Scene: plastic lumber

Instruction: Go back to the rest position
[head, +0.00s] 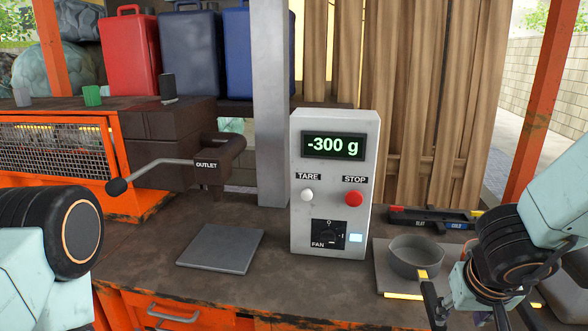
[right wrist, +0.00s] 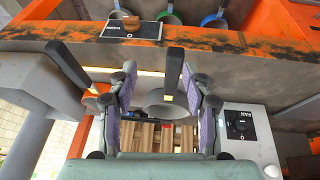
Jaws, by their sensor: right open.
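My right gripper (head: 462,305) is at the lower right of the head view, by the front edge of the bench, partly cut off by the frame. In the right wrist view its two fingers (right wrist: 165,105) with purple pads stand apart, and it is open. A round grey pan (head: 415,255) stands just beyond it, on the plate right of the scale; it also shows between the fingers in the right wrist view (right wrist: 165,110). A dark handle with a yellow mark reaches from it toward me. Whether a finger touches it is unclear. My left arm shows at the left edge; its gripper is out of view.
A grey control box (head: 333,185) reads -300 g. A flat dark plate (head: 221,248) lies left of it, below the outlet machine (head: 175,150) with its lever. A black tray (head: 432,218) stands behind the pan. The front-middle bench (head: 270,290) is clear.

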